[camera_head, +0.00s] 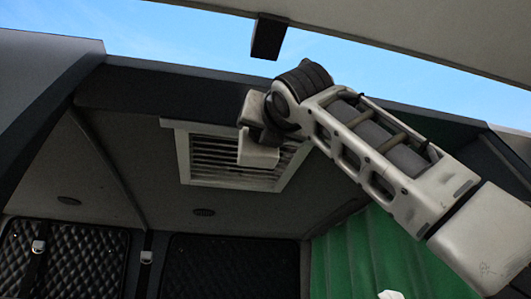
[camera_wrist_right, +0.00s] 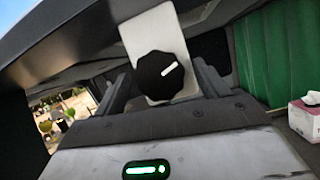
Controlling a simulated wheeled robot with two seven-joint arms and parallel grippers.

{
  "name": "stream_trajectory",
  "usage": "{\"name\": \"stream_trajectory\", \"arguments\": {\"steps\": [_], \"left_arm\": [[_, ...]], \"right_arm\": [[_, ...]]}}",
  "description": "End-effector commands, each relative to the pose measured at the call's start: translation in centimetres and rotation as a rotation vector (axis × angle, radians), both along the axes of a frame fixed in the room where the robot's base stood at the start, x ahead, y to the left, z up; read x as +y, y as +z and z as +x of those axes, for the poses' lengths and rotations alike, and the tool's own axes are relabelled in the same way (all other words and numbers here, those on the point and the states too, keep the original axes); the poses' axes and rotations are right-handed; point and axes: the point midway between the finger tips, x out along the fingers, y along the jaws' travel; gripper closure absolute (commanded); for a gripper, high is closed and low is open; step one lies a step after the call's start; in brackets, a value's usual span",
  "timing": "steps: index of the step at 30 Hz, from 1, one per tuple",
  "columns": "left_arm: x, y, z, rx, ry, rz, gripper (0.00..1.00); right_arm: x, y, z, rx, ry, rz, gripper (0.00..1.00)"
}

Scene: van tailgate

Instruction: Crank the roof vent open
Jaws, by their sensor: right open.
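The roof vent (camera_head: 188,158) is a pale square frame with dark slats in the van ceiling, partly hidden behind my right arm. A white plate (camera_head: 258,154) hangs in front of it. In the right wrist view a round black knob (camera_wrist_right: 153,82) with a white pointer line sits on that white plate (camera_wrist_right: 155,28). My right gripper (camera_wrist_right: 163,88) is open, with one finger on each side of the knob; I cannot tell whether they touch it. In the head view the right gripper (camera_head: 254,115) is at the vent, its fingers mostly hidden. My left gripper is not in view.
The raised tailgate (camera_head: 400,38) spans the top, with a dark block (camera_head: 268,37) hanging from it. A green curtain (camera_head: 350,255) hangs at the right. Quilted black panels (camera_head: 220,265) line the back. A tissue box (camera_wrist_right: 306,116) stands at the right in the wrist view.

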Motion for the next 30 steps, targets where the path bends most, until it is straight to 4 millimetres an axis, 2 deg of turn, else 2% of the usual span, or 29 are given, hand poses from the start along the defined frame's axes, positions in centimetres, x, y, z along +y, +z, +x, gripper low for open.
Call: {"name": "stream_trajectory", "arguments": {"steps": [6,7,10,12,22,30], "left_arm": [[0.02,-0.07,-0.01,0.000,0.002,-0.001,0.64],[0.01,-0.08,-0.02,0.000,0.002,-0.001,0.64],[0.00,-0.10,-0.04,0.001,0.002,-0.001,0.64],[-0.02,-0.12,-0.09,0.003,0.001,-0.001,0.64],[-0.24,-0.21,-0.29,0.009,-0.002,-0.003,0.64],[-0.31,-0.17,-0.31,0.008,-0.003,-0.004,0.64]], "right_arm": [[0.02,-0.04,0.05,0.000,0.000,0.000,0.27],[0.02,-0.04,0.05,0.000,0.000,-0.001,0.30],[0.02,-0.05,0.04,0.000,0.000,0.000,0.57],[0.02,-0.04,0.03,0.000,0.000,0.000,0.71],[0.07,-0.03,0.00,0.008,0.000,0.038,0.71],[0.24,-0.01,-0.07,0.040,0.001,0.196,0.71]]}}
